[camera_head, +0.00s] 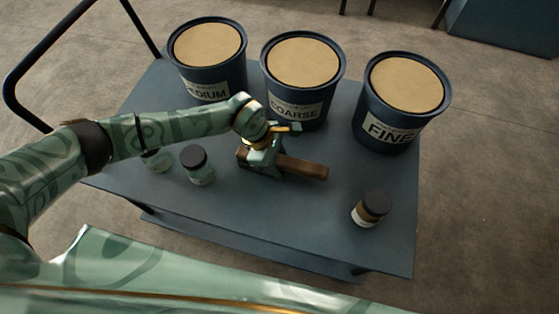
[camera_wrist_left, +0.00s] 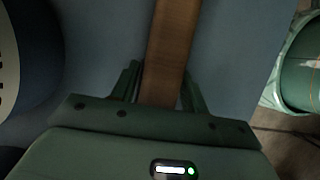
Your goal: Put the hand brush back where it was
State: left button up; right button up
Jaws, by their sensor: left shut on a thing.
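The hand brush (camera_head: 305,169) is a brown wooden bar on or just above the dark blue-grey cart top (camera_head: 335,215). I cannot tell whether it touches the surface. In the left wrist view the brown wood of the hand brush (camera_wrist_left: 172,45) runs up the picture from between the two fingers of my left gripper (camera_wrist_left: 160,88). Bristles are not visible. My right gripper is not in view.
Three dark blue buckets labelled MEDIUM (camera_head: 208,90), COARSE (camera_head: 296,110) and FINE (camera_head: 389,131) stand along the back. A dark-lidded jar (camera_head: 199,167) and another jar (camera_head: 157,160) are left of the brush. Front middle is clear.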

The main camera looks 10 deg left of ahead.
pick_arm(q)
jog(key=shift+c, duration=0.4)
jog(key=shift+f, duration=0.15)
jog(key=o, duration=1)
jog(key=shift+o, duration=0.2)
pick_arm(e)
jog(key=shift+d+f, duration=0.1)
pick_arm(q)
jog(key=p+v, duration=0.4)
jog(key=v, duration=0.7)
jog(key=shift+a+r+p, duration=0.1)
jog(key=shift+r+p, duration=0.25)
jog(key=shift+a+r, duration=0.15)
jog(key=shift+r, duration=0.15)
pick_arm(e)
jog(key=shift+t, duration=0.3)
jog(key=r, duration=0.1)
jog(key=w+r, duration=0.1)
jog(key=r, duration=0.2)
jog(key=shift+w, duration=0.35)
pick_arm(q)
jog(key=shift+f, duration=0.1)
